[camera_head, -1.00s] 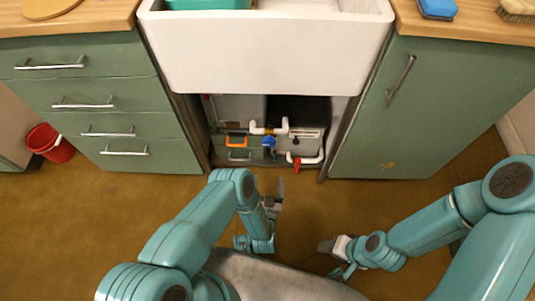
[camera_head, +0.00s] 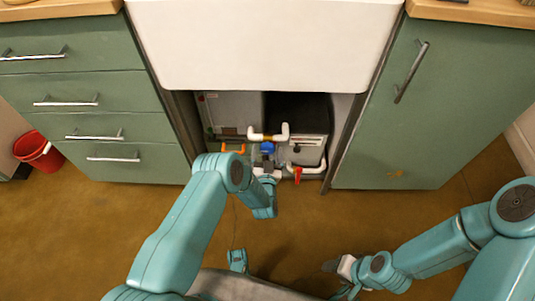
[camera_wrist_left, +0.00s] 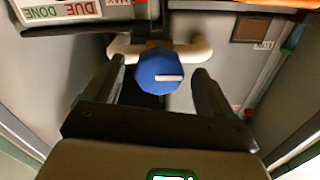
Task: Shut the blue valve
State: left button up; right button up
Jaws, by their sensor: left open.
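The blue valve (camera_head: 267,147) is a round knob on white pipework in the open space below the sink. In the left wrist view the blue valve (camera_wrist_left: 158,72) is a faceted blue knob with a pale bar mark, lying crosswise in that picture. My left gripper (camera_head: 266,171) is in front of the valve in the head view. Its two dark fingers are open, one on each side of the knob in the wrist view, and no contact is clear. My right gripper (camera_head: 340,267) hangs low over the floor, away from the cabinet; its jaws are too small to judge.
An orange handle (camera_head: 233,148) is left of the blue valve and a red one (camera_head: 298,174) is at lower right. White pipe (camera_head: 270,135) runs around them. Cabinet walls bound the opening closely. A red bucket (camera_head: 38,151) stands at left.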

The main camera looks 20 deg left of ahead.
pick_arm(q)
jog(key=shift+w+a, duration=0.1)
jog(key=shift+w, duration=0.3)
jog(key=c, duration=1.1)
jog(key=shift+o, duration=0.2)
